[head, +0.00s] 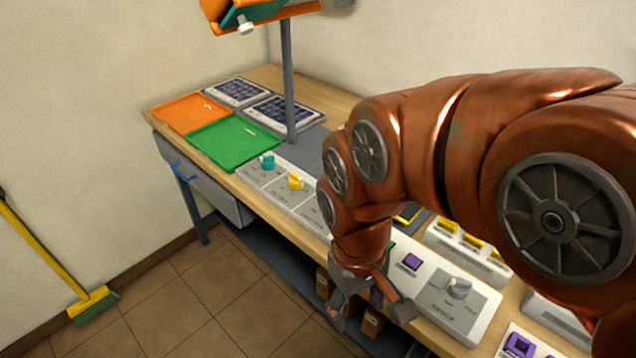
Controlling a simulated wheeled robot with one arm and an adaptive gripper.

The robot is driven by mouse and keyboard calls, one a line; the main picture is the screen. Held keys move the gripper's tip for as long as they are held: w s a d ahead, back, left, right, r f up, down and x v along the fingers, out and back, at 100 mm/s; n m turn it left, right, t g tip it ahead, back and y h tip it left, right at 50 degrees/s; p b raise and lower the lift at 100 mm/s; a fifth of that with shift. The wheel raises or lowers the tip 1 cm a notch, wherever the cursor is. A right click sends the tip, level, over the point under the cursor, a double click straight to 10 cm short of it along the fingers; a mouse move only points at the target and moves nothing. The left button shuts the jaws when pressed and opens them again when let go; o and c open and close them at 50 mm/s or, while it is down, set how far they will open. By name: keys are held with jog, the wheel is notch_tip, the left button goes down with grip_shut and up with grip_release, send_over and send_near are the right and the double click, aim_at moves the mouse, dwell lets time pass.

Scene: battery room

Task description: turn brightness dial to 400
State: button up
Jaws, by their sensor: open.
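A grey dial (459,288) sits on a white control panel (424,262) on the bench, with small marks around it. The panel's lettering is too small to read, so I cannot tell whether this is the brightness dial or what it is set to. My gripper (371,313) is open, pointing down near the bench's front edge, left of the grey dial and apart from it. Nothing shows between its fingers. A teal knob (267,160) and a yellow knob (295,181) stand on another white panel (252,174) further left. My arm hides part of the bench between the panels.
A green tray (236,144) and an orange tray (190,113) lie at the bench's far end beside dark solar panels (236,92). A grey post (289,80) rises from the bench. A broom (93,303) leans at left; the tiled floor there is clear.

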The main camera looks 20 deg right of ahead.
jog(key=w+d+n+b, duration=0.1)
jog(key=w+d+n, duration=0.2)
jog(key=w, duration=0.7)
jog(key=w+d+n+t+b, duration=0.1)
jog(key=w+d+n+b, duration=0.1)
jog(key=w+n, duration=0.3)
jog(key=w+d+n+b, duration=0.2)
jog(key=w+d+n, duration=0.2)
jog(key=w, duration=1)
jog(key=shift+w+d+r+t, duration=0.1)
jog(key=shift+w+d+t, duration=0.2)
jog(key=shift+t, duration=0.1)
jog(key=shift+w+d+f+n, duration=0.2)
jog(key=shift+w+d+n, duration=0.1)
jog(key=shift+w, duration=0.05)
jog(key=shift+f+p, duration=0.6)
jog(key=shift+f, duration=3.15)
jog(key=c, duration=1.1)
jog(key=shift+c, duration=0.2)
